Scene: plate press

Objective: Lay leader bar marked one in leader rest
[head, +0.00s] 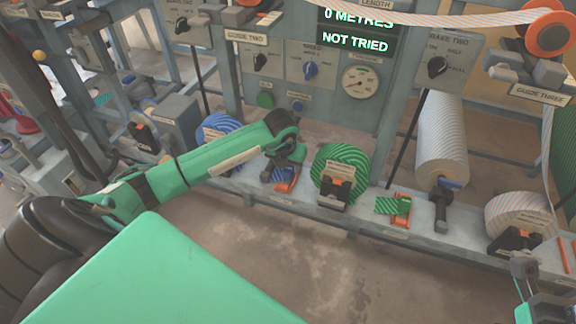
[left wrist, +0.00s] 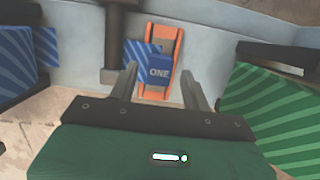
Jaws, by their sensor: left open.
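A blue block marked ONE (left wrist: 159,68), which I take for the leader bar, lies over an orange piece (left wrist: 165,38), with blue striped sheet at its left. In the head view the orange piece (head: 287,184) and blue stripes show on the grey ledge, partly covered by my gripper. My left gripper (head: 290,158) is above it, pointing down. In the left wrist view its two fingers (left wrist: 160,82) are apart, one on each side of the block. Whether they touch it I cannot tell. I cannot make out a separate leader rest. What seems my right gripper (head: 532,278) shows at the lower right edge.
A blue striped roll (head: 218,130) stands left of my gripper and a green striped roll (head: 341,172) close on its right. A green flap on an orange piece (head: 402,210) lies farther right. A white roll (head: 441,140) and control panel (head: 310,68) stand behind.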

